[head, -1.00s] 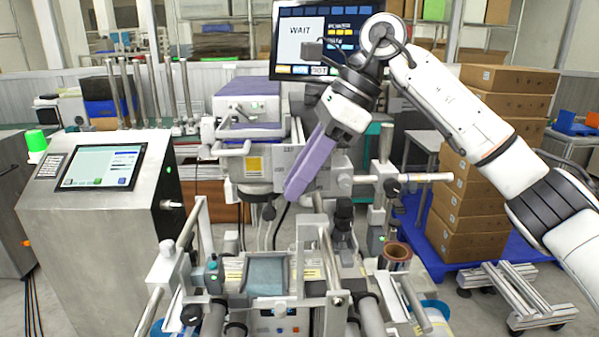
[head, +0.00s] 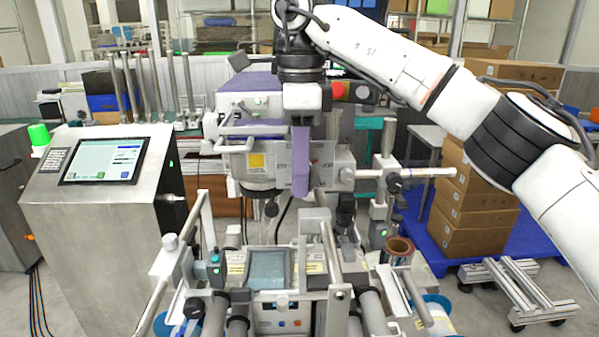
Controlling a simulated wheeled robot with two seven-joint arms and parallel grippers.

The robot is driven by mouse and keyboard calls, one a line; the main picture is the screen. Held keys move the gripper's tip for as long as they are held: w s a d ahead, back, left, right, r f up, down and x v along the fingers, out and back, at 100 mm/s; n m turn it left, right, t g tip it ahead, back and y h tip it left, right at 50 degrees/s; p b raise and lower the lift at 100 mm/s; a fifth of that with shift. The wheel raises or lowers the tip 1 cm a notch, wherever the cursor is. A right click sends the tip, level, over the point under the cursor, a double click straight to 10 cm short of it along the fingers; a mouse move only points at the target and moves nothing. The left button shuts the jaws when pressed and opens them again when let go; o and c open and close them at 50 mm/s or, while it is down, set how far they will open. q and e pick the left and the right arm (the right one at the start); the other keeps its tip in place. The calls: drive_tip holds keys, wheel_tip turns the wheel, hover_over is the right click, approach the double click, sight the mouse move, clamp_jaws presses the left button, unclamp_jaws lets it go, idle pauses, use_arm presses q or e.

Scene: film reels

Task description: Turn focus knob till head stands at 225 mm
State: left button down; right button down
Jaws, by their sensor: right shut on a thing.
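The machine head (head: 238,160) is a grey unit with a purple top and a yellow label, standing at the middle of the machine. A grey marked plate (head: 325,172) is on its front right; its markings are too small to read. My right gripper (head: 301,190) hangs down in front of this plate with its purple fingers together. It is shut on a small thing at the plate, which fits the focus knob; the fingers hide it. The head's position in mm cannot be read. My left gripper is not in view.
A steel console with a lit screen (head: 104,161) and a green lamp (head: 38,136) stands at left. A bar with a dark knob (head: 394,183) sticks out right of the head. Posts and rollers stand below. Boxes (head: 475,200) are stacked on a blue pallet at right.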

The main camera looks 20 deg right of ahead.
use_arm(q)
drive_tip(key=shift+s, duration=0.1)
use_arm(e)
drive_tip(key=shift+s+r, duration=0.1)
drive_tip(key=shift+r, duration=0.2)
drive_tip(key=c, duration=1.7)
unclamp_jaws()
drive_tip(key=shift+s, duration=0.1)
drive_tip(key=shift+c, duration=0.2)
drive_tip(key=shift+s+a+r, duration=0.1)
drive_tip(key=shift+s, duration=0.1)
drive_tip(key=shift+w+f, duration=0.2)
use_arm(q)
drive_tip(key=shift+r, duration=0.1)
use_arm(e)
drive_tip(key=shift+r, duration=5.2)
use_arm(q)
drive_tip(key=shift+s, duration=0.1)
